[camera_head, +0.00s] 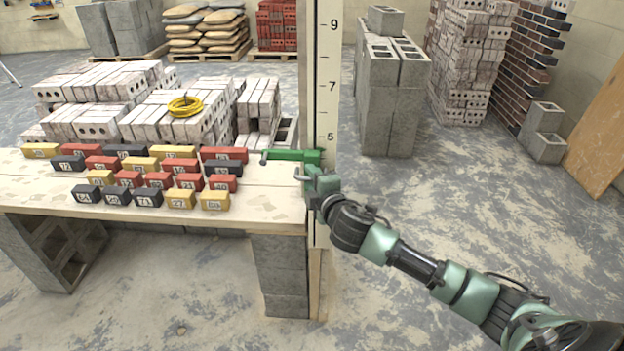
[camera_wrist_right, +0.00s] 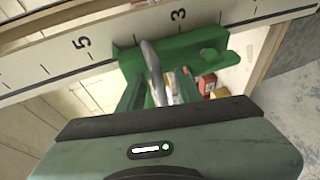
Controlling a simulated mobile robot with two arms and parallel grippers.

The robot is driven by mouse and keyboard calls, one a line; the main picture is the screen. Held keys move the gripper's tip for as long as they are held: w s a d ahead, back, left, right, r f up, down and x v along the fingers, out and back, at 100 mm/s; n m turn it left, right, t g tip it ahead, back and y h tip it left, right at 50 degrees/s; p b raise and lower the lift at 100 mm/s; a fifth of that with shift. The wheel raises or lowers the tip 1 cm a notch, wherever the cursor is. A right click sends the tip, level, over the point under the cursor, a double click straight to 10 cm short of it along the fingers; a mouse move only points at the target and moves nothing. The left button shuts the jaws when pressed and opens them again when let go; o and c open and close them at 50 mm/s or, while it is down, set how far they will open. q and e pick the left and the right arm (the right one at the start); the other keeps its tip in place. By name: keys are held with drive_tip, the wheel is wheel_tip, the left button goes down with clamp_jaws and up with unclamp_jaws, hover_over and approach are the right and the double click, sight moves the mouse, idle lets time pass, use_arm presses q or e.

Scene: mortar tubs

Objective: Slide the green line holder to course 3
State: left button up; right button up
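The green line holder (camera_head: 292,155) sits on the tall numbered pole (camera_head: 322,60), a little below the 5 mark in the head view. In the right wrist view the holder (camera_wrist_right: 190,45) lies along the edge of the pole (camera_wrist_right: 40,55), beside the 3 mark and to the right of the 5. A grey curved bar (camera_wrist_right: 152,65) stands out in front of it. My right gripper (camera_head: 305,176) is close below the holder. In the wrist view its green fingers (camera_wrist_right: 160,92) are apart, one each side of the bar, with a gap visible. My left gripper is out of view.
A plank table (camera_head: 260,210) left of the pole carries several numbered red, yellow and black blocks (camera_head: 160,180). Brick stacks with a yellow coil (camera_head: 185,106) stand behind it. Grey blocks (camera_head: 390,110) stand behind right of the pole.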

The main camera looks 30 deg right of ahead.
drive_tip(key=v, duration=0.7)
drive_tip(key=shift+s, duration=0.4)
